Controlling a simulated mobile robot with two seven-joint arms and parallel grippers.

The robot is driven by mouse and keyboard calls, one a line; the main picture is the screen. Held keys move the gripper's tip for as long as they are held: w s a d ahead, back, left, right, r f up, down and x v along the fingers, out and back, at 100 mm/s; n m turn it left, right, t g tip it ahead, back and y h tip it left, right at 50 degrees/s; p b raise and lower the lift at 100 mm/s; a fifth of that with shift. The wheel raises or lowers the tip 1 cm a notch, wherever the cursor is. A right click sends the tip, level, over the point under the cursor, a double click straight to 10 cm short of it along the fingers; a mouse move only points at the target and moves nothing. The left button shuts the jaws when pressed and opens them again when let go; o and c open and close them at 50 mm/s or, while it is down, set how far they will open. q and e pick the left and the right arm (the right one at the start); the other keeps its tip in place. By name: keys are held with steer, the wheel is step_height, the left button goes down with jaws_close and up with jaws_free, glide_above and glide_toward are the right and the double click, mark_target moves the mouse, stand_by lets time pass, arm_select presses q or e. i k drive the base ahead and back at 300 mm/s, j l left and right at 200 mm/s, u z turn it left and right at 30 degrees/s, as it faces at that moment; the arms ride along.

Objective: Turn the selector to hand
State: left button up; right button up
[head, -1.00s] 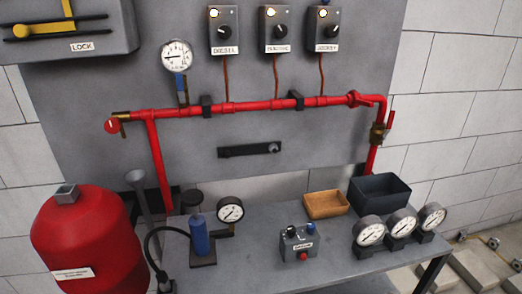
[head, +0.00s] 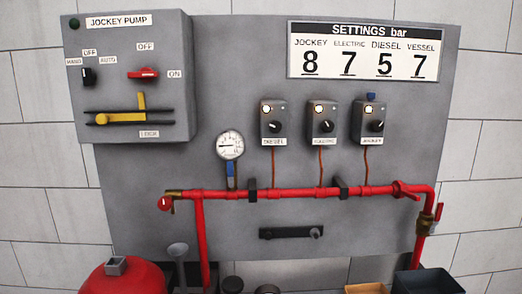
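The jockey pump panel (head: 134,84) is a grey box at the upper left of the head view. Its selector (head: 88,77) is a small black knob among the labels HAND at left, OFF above and AUTO at right. The knob looks roughly upright, but it is too small to tell exactly which label it points to. Neither of my grippers is in view.
On the same box are a red switch (head: 143,73) marked OFF and ON, and a yellow handle (head: 122,118) on black rails above LOCK. A pressure gauge (head: 230,146), three small controllers and a red pipe (head: 295,192) are right and below. A red tank (head: 125,279) stands lower left.

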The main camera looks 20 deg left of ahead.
mark_target(88, 77)
steer(key=u, duration=1.5)
